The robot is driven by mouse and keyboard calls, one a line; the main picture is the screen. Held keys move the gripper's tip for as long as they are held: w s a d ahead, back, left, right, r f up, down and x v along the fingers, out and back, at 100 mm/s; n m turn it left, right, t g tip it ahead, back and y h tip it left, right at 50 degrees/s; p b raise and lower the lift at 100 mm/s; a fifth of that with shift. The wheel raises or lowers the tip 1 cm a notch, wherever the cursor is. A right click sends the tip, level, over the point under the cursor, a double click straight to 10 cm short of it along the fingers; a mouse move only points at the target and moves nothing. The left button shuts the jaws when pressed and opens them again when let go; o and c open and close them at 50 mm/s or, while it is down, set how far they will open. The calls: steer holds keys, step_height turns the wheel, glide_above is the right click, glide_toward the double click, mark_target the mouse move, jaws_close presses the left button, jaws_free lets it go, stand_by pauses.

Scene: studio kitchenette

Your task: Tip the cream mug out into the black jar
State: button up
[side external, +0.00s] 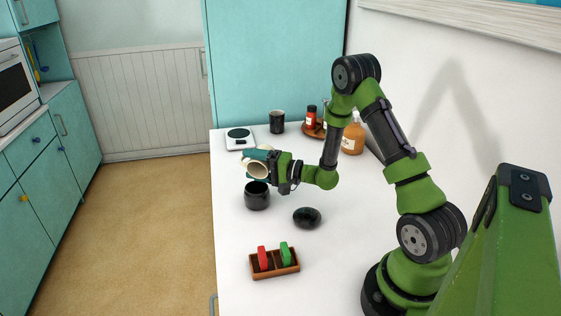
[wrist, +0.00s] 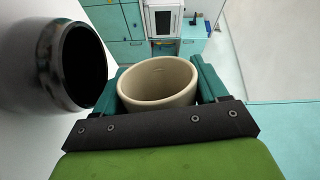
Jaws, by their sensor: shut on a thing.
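The cream mug (side external: 257,169) is held tilted, well over on its side, above the black jar (side external: 257,199) in the side view. My gripper (side external: 262,158) is shut on it, with teal fingers on either side. In the wrist view the mug (wrist: 158,84) sits between the two fingers, with its open mouth and pale inside showing. No contents can be made out in it, and no stream shows. The black jar (wrist: 62,65) is at the left of the wrist view, its dark mouth open; its inside is too dark to read.
A dark rounded bowl (side external: 307,217) stands right of the jar. A wooden holder (side external: 274,272) with red and green pieces is in front. A scale (side external: 239,138), a black cup (side external: 277,122) and an amber bottle (side external: 352,138) stand behind. The counter (side external: 233,235) is bare at front left.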

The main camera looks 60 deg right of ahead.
steer(key=shift+n, duration=0.9)
steer(key=shift+s+a+r, duration=0.1)
steer(key=shift+a, duration=0.15)
steer(key=shift+n, duration=0.8)
steer(key=shift+a+r, duration=0.1)
steer(key=shift+a, duration=0.1)
stand_by(0.7)
